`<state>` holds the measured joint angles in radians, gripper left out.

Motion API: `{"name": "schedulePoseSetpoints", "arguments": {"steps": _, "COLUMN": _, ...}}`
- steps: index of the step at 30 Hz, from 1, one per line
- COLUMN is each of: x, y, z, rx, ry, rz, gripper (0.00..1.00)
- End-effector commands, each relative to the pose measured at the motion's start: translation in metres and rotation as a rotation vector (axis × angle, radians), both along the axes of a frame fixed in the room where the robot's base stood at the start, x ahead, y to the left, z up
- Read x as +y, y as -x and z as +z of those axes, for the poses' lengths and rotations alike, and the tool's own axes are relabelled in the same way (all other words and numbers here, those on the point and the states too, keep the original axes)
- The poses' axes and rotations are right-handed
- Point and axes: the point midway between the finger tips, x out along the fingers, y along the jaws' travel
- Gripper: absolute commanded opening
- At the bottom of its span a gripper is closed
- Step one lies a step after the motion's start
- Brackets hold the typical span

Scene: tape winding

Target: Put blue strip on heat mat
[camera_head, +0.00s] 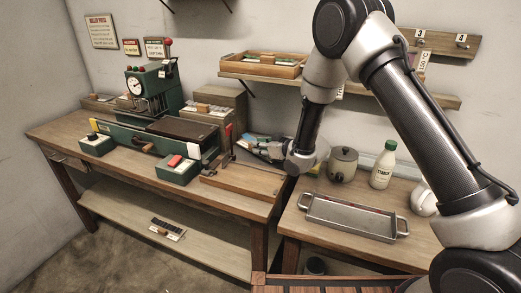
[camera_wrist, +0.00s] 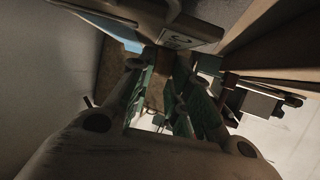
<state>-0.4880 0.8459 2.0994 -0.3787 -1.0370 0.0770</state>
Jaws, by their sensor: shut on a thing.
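My gripper (camera_head: 268,148) reaches left over the right end of the long workbench, at the end of my arm. A flat blue piece, which looks like the blue strip (camera_head: 252,138), shows at its fingertips. In the wrist view my gripper (camera_wrist: 165,85) has its fingers close together around a narrow brownish part. A light blue surface (camera_wrist: 110,30) shows just beyond the left finger, beside a grey block with a round mark (camera_wrist: 190,28). The fingers hide most of the hold. I cannot make out which surface is the heat mat.
A green press with a dial (camera_head: 148,86) and green boxes with buttons (camera_head: 178,168) stand on the bench. A wooden tray (camera_head: 245,180) lies below my gripper. To the right are a metal tray (camera_head: 350,217), a lidded pot (camera_head: 343,164) and a bottle (camera_head: 383,166). A shelf (camera_head: 345,88) hangs above.

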Motion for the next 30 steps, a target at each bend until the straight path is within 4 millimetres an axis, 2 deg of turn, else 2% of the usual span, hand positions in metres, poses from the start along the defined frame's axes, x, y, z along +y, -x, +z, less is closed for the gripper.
{"name": "schedulePoseSetpoints", "arguments": {"steps": 1, "x": 0.0, "y": 0.0003, "z": -0.0088, "rx": 0.001, "ry": 0.0, "rz": 0.0, "gripper": 0.0}}
{"name": "schedulePoseSetpoints", "arguments": {"steps": 3, "x": 0.0, "y": 0.0001, "z": -0.0142, "rx": 0.001, "ry": 0.0, "rz": 0.0, "gripper": 0.0}}
{"name": "schedulePoseSetpoints", "arguments": {"steps": 13, "x": 0.0, "y": -0.0001, "z": -0.0165, "rx": 0.0, "ry": 0.0, "rz": 0.0, "gripper": 0.0}}
{"name": "schedulePoseSetpoints", "arguments": {"steps": 14, "x": 0.0, "y": -0.0001, "z": -0.016, "rx": -0.001, "ry": -0.001, "rz": -0.001, "gripper": 0.24}}
{"name": "schedulePoseSetpoints", "arguments": {"steps": 16, "x": 0.0, "y": -0.0001, "z": -0.0159, "rx": -0.001, "ry": -0.001, "rz": -0.001, "gripper": 0.37}}
{"name": "schedulePoseSetpoints", "arguments": {"steps": 17, "x": 0.0, "y": -0.0001, "z": -0.0159, "rx": -0.001, "ry": -0.001, "rz": -0.001, "gripper": 0.41}}
{"name": "schedulePoseSetpoints", "arguments": {"steps": 27, "x": 0.0, "y": -0.0001, "z": -0.0129, "rx": -0.001, "ry": -0.001, "rz": -0.001, "gripper": 0.41}}
{"name": "schedulePoseSetpoints", "arguments": {"steps": 30, "x": -0.0077, "y": 0.0062, "z": -0.009, "rx": -0.001, "ry": -0.001, "rz": -0.001, "gripper": 0.41}}
